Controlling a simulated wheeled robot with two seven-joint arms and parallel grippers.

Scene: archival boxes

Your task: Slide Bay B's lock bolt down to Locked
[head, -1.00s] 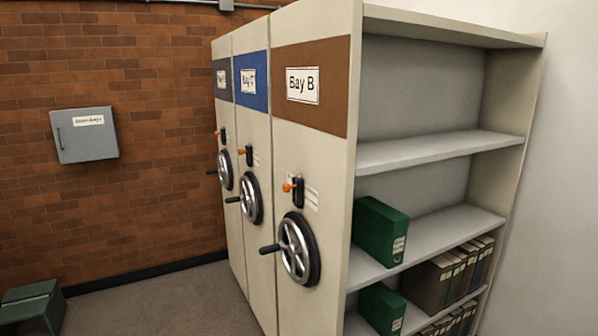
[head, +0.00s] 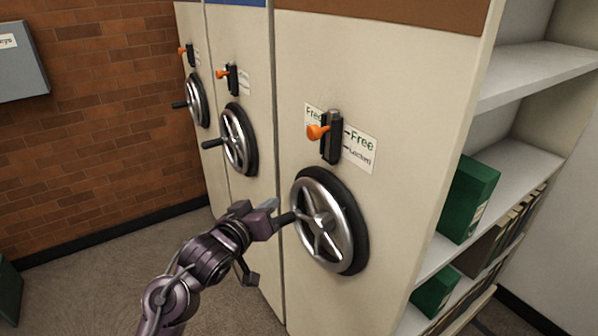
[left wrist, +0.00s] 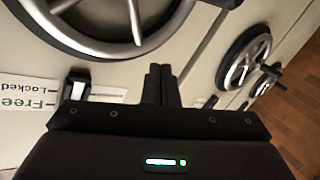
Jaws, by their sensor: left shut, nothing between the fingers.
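Bay B's lock bolt is an orange knob (head: 318,131) on a dark upright housing (head: 333,148). The knob is up, level with the Free mark on the white label (head: 360,150); Locked is printed below. In the left wrist view the label (left wrist: 28,96) appears turned at the left edge, beside the housing (left wrist: 77,85); I cannot make out the knob there. My left gripper (head: 272,206) is below and left of the bolt, near Bay B's wheel handle, apart from the bolt. Its fingers (left wrist: 161,84) are shut and empty. My right gripper is not in view.
Bay B's handwheel (head: 325,222) is below the bolt, its handle sticking out towards my left gripper; I cannot tell if they touch. Two more bays have wheels (head: 238,140) and orange knobs on the left. Open shelves with green boxes (head: 468,199) are at right.

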